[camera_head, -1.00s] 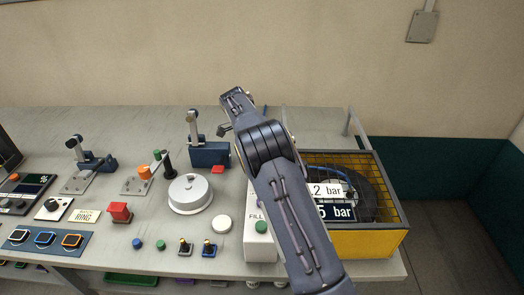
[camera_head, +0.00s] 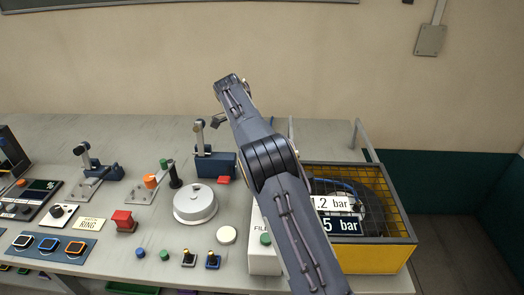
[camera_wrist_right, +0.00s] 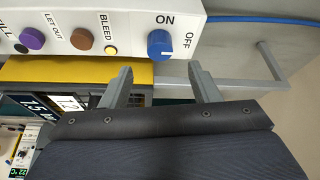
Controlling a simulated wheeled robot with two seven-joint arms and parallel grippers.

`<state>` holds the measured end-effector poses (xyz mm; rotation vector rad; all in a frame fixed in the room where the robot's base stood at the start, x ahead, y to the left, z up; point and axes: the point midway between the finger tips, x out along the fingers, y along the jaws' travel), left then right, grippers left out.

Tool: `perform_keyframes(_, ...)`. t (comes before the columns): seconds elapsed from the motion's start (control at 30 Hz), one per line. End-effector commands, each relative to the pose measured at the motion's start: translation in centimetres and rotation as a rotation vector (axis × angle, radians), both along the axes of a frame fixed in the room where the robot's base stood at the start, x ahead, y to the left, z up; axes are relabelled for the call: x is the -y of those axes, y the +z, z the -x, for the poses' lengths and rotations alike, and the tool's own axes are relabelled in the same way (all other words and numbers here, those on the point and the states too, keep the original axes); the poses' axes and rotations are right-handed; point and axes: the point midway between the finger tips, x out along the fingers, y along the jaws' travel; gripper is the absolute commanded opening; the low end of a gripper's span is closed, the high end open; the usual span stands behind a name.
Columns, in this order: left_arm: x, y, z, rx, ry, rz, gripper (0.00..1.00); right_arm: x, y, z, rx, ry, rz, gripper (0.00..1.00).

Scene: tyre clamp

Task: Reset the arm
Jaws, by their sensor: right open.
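My right arm (camera_head: 295,225) rises from the lower right in the head view and reaches over the bench. In the right wrist view my right gripper (camera_wrist_right: 160,74) is open and empty. Its two fingers point at a white control box (camera_wrist_right: 110,30), with a blue ON/OFF knob (camera_wrist_right: 160,44) just beyond and between the tips. The same white box (camera_head: 262,258) is partly hidden by my arm in the head view. My left gripper is not in view.
A yellow cage (camera_head: 370,259) holding a tyre stands right of my arm, with pressure signs (camera_head: 338,225) at its front. A round grey lidded pot (camera_head: 195,205), a blue lever clamp (camera_head: 215,164) and a red block (camera_head: 123,220) stand on the bench (camera_head: 130,135).

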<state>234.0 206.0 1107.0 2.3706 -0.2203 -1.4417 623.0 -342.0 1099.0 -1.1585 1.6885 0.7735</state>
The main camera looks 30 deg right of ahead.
Motion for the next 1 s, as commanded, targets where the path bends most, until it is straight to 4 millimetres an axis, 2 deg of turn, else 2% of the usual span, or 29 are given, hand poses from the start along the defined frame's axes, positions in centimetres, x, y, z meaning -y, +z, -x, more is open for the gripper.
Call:
perform_keyframes(0.43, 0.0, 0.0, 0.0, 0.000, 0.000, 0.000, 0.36, 0.1, 0.0, 0.0, 0.000, 0.001, -0.002, 0.56)
perform_keyframes(0.57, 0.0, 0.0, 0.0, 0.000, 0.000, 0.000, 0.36, 1.1, 0.9, 1.2, 0.000, 0.036, -0.058, 0.56)
perform_keyframes(0.67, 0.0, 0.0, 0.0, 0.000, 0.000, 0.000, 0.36, 2.7, 2.2, 3.7, 0.008, 0.119, -0.163, 0.56)
perform_keyframes(0.8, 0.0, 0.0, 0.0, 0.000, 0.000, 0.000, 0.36, 3.4, 4.1, 9.0, 0.059, 0.342, -0.347, 0.56)
perform_keyframes(0.87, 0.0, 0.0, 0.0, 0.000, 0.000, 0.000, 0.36, 3.0, 4.8, 11.4, 0.095, 0.456, -0.409, 0.56)
perform_keyframes(1.0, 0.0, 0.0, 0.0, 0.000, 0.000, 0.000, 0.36, 0.6, 6.3, 17.3, 0.199, 0.749, -0.501, 0.56)
